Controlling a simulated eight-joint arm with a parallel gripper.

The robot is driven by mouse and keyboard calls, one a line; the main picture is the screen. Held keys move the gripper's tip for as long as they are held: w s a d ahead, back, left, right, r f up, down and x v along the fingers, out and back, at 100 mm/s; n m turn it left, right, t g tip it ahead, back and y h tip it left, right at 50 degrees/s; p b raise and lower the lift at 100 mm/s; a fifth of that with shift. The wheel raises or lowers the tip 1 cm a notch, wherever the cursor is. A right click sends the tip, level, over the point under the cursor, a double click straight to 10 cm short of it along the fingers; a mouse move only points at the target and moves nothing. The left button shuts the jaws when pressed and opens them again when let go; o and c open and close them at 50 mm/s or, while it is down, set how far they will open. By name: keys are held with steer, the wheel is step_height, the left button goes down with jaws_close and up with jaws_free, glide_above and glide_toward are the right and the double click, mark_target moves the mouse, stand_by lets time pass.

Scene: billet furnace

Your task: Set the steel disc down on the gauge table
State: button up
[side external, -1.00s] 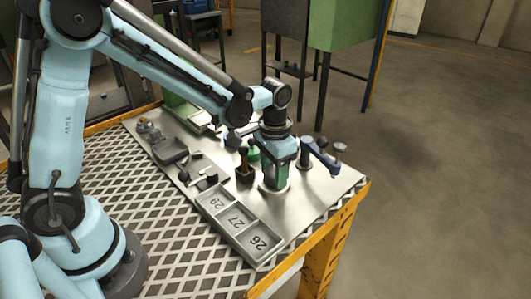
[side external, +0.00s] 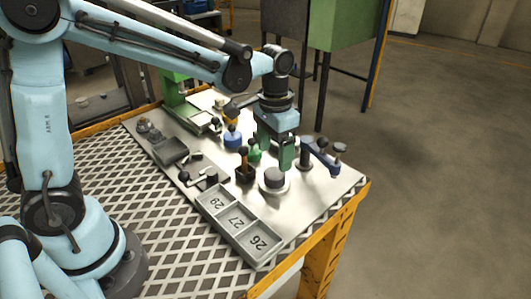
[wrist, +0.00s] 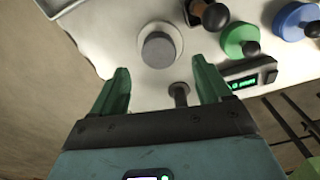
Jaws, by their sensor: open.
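The steel disc (side external: 274,176) is a dark grey round piece. It lies flat on the round white gauge table (side external: 274,190), near the front right of the bench. In the wrist view the disc (wrist: 159,50) sits on the pale gauge table (wrist: 144,34), a little off its middle, with a rim of the table showing on one side. My gripper (side external: 275,155) is open and empty, above the disc and apart from it. In the wrist view its two green fingers (wrist: 160,72) stand wide apart, with the disc beyond their tips.
A grey tray (side external: 225,207) with compartments marked 29, 27 and 26 lies in front. A wooden-handled stamp (side external: 244,168), a green-based knob (side external: 254,151) and a blue-based knob (side external: 232,138) stand behind left. A dark post with an arm (side external: 306,152) stands close on the right.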

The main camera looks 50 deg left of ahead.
mark_target(274, 172)
step_height(274, 172, up, 6)
steer(key=s+a+n+t, duration=0.1)
steer(key=s+a+t, duration=0.1)
steer(key=s, duration=0.3)
steer(key=s+a+f+n+t, duration=0.1)
steer(key=s+a+t, duration=0.2)
steer(key=s+t, duration=0.2)
